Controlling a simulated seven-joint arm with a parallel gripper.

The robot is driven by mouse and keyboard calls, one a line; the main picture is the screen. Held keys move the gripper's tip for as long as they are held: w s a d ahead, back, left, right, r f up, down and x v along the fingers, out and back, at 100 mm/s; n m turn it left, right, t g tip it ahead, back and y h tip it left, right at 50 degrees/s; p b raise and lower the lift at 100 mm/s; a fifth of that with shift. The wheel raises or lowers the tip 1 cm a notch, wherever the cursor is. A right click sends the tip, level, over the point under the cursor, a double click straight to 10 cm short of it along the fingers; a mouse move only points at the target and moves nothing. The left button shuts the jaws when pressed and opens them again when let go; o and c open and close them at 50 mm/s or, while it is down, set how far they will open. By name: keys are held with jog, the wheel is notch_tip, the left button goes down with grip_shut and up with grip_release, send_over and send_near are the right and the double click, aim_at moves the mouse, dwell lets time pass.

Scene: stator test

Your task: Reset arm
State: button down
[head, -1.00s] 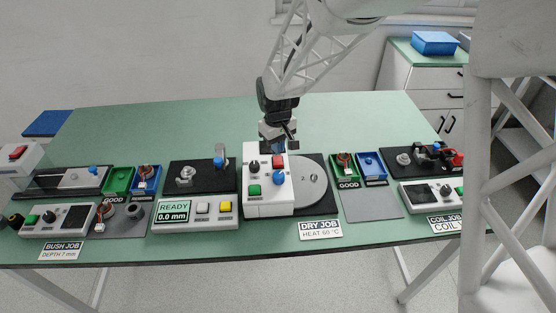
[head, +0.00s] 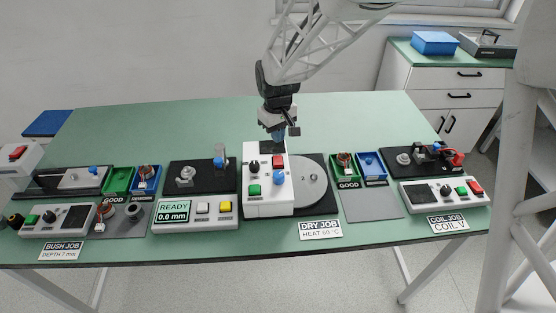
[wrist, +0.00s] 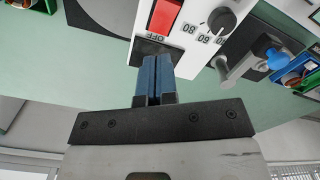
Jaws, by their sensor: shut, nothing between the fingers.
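My gripper (head: 279,132) is above the back edge of the white dry-job control box (head: 269,205) in the head view. In the wrist view, my gripper's blue fingers (wrist: 153,75) are together and hold nothing. They point toward the white box, near its red switch (wrist: 165,16) marked OFF and a black dial (wrist: 221,20) with numbers around it. I cannot tell whether the fingertips touch the box.
A grey disc (head: 312,187) on a black base is right of the box. A screen reading READY 0.0 mm (head: 173,211) is to its left. Green and blue bins (head: 371,166) and other fixtures line the table (head: 190,121); its back is clear.

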jog(key=shift+r, duration=0.1)
dwell(0.3)
jog(key=shift+s+d+r, duration=0.2)
jog(key=shift+s+r, duration=0.05)
jog(key=s+d+r+m+t, duration=0.1)
jog(key=s+d+r, duration=0.3)
jog(key=s+r, duration=0.15)
jog(key=s+d+r+m, duration=0.2)
jog(key=s+d+r, duration=0.1)
jog(key=s+r, duration=0.3)
jog(key=s+d+r+m, duration=0.1)
jog(key=s+d, duration=0.1)
jog(key=s, duration=0.7)
jog(key=s+d+r+m+t, duration=0.1)
jog(key=s+d+m, duration=0.1)
jog(key=s, duration=0.7)
jog(key=shift+d+r+t, duration=0.25)
jog(key=shift+d+t, duration=0.05)
jog(key=shift+d, duration=0.4)
